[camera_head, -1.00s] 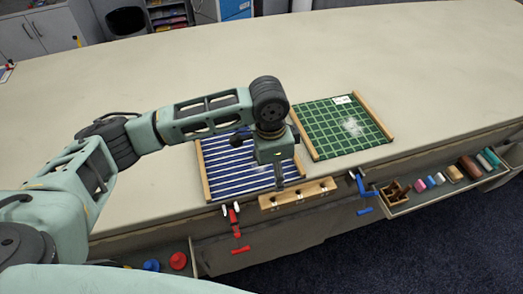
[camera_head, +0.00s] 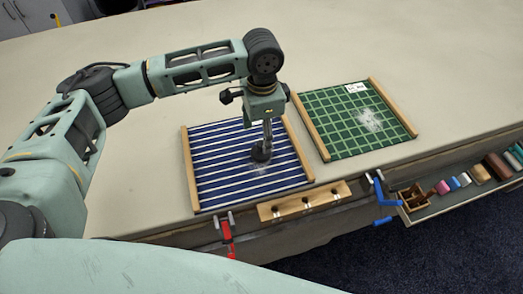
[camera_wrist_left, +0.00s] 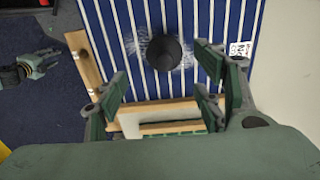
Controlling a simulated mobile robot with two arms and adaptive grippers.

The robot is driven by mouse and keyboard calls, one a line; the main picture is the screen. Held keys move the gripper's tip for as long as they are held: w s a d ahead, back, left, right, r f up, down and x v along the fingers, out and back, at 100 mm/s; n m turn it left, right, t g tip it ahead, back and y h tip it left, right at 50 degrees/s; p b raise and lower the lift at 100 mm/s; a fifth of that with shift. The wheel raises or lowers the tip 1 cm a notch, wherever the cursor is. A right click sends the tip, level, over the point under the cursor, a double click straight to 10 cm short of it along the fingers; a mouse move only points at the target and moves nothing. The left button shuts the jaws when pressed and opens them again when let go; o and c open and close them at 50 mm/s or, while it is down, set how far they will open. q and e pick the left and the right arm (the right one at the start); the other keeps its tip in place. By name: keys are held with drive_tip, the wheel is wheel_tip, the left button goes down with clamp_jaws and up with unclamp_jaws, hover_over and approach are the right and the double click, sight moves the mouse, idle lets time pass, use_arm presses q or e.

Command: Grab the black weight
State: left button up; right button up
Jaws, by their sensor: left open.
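The black weight (camera_head: 261,153) is a small dark round piece standing on the blue striped cloth (camera_head: 215,165), with a whitish patch around it. It also shows in the left wrist view (camera_wrist_left: 164,50). My left gripper (camera_head: 266,128) points down close above the weight in the head view and partly covers it. In the left wrist view the jaws (camera_wrist_left: 163,80) are open and empty, with the weight ahead between their two sides. A teal and dark part of mine (camera_wrist_left: 38,66), seemingly the right gripper, is at the left edge; its jaws are unclear.
A green checked cloth (camera_head: 340,135) with wooden side bars lies to the right. A wooden block with holes (camera_head: 303,202) is at the table's front edge, near a red clamp (camera_head: 228,235) and a blue clamp (camera_head: 383,195). The table behind the cloths is clear.

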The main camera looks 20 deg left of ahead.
sight(261, 150)
use_arm(q)
drive_tip(key=shift+w+a+f, duration=0.1)
drive_tip(key=shift+w+f, duration=0.2)
drive_tip(key=shift+f, duration=0.3)
drive_tip(key=shift+w+f, duration=0.1)
drive_tip(key=shift+f, duration=0.25)
drive_tip(key=shift+f+p, duration=0.3)
drive_tip(key=shift+f, duration=0.15)
drive_tip(key=shift+s+f, duration=0.25)
drive_tip(key=shift+f, duration=0.05)
wheel_tip(261, 150, down, 4)
drive_tip(key=shift+f+p, duration=0.25)
drive_tip(key=shift+p, duration=0.75)
drive_tip(key=shift+f, duration=0.3)
drive_tip(key=shift+s, duration=0.1)
clamp_jaws()
use_arm(e)
drive_tip(key=shift+w+r, duration=0.25)
drive_tip(key=shift+r, duration=0.3)
drive_tip(key=shift+w+r, duration=0.25)
drive_tip(key=shift+r, duration=0.25)
